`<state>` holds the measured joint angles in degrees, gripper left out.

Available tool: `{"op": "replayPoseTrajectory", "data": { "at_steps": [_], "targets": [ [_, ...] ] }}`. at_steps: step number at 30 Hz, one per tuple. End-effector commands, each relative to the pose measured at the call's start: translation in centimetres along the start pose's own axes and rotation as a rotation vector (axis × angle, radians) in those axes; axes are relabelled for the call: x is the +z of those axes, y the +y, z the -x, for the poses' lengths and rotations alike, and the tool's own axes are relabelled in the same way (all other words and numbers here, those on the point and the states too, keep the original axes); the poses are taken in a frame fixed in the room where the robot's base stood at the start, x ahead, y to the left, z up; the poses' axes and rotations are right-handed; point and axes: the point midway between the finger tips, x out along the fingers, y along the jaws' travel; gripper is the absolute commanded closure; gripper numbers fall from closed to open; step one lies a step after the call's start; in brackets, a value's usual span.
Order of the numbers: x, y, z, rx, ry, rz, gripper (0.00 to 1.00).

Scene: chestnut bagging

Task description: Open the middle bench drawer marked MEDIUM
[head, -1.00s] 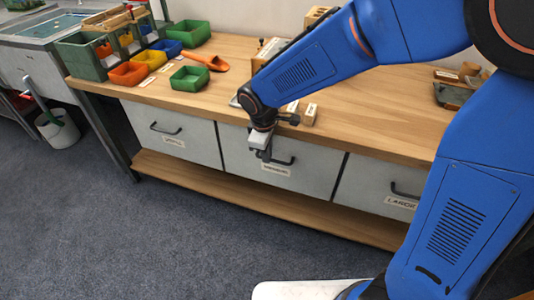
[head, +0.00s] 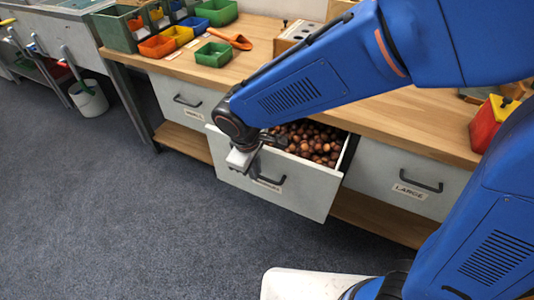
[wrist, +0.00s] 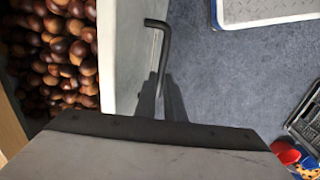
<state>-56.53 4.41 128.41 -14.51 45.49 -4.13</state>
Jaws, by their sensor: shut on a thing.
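The middle drawer (head: 310,188) stands pulled out from the bench, and its front faces the open floor. It is full of brown chestnuts (head: 318,146), which also show in the wrist view (wrist: 62,55). Its label is partly hidden by my gripper and hard to read. My gripper (head: 250,172) is shut on the drawer's black handle (head: 270,185), in front of the drawer face. In the wrist view the bent bar of the handle (wrist: 165,45) runs down between the dark fingers.
The LARGE drawer (head: 405,185) at right and the left drawer (head: 178,100) are closed. Coloured bins (head: 158,46), a green tray (head: 214,54) and an orange scoop (head: 237,41) are on the bench top. A white bucket (head: 90,100) stands on the floor, which is clear before the drawer.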

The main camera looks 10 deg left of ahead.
Motion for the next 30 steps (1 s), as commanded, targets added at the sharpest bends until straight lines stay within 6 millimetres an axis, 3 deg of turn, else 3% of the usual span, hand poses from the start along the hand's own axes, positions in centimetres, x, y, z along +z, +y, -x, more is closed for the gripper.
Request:
{"op": "replayPoseTrajectory", "data": {
  "at_steps": [6, 13, 21, 30],
  "targets": [
    [-0.1, -5.2, 1.0, 0.0, 0.001, 0.006, 1.0],
    [-0.1, -8.9, 1.7, 0.0, 0.001, 0.004, 1.0],
    [-0.1, -10.9, 2.1, 0.0, 0.001, 0.0, 1.0],
    [-0.2, -11.2, 2.1, 0.0, 0.001, -0.001, 1.0]
  ]
}}
